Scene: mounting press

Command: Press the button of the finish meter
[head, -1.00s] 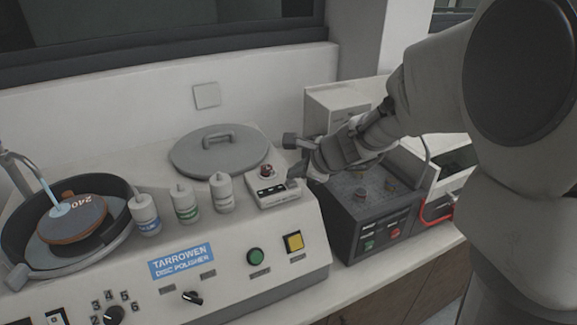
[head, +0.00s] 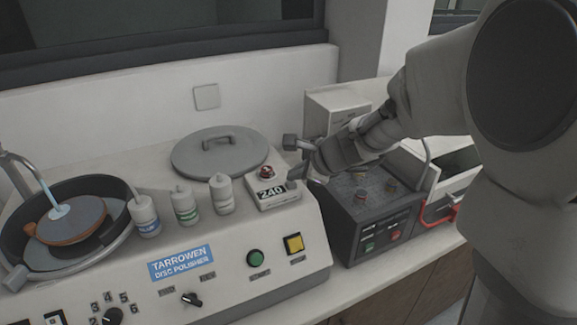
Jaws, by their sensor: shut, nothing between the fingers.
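The finish meter (head: 278,200) is a small white box on the right part of the polisher's top, in the head view. My gripper (head: 295,173) is shut and empty, right beside the meter's right edge. The meter's button is not clearly visible, and I cannot tell whether the fingertips touch the meter.
The meter stands on the disc polisher (head: 215,275), near a round grey lid (head: 220,155) and several white bottles (head: 185,205). The polishing disc (head: 70,222) is at the left. A dark mounting unit (head: 365,215) stands close on the right, under my arm.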

